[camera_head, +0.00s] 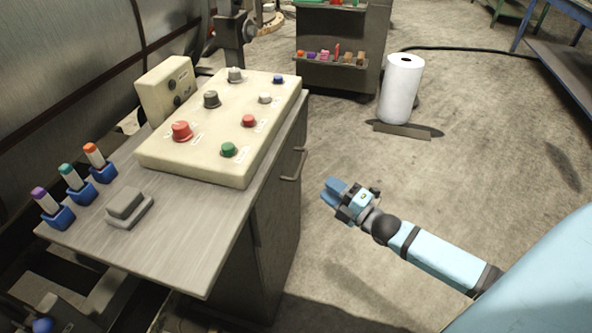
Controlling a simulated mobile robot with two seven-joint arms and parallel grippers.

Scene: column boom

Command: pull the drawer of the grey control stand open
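The grey control stand (190,235) is at the left, with a wood-grain grey top and a dark cabinet below. Its right-hand face carries a bar handle (293,166) near the top, on what looks like the drawer front; the drawer looks shut. My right gripper (331,190) is in the air to the right of the handle, apart from it, with its blue fingers pointing left toward the stand. The fingers look close together, but whether they are open or shut is not clear. I see nothing held. My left gripper is not in view.
A cream control box (215,165) with coloured knobs stands on the top. Several markers in blue holders and a small grey block (127,204) sit at its left. A white roll (401,88) stands on the floor behind.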

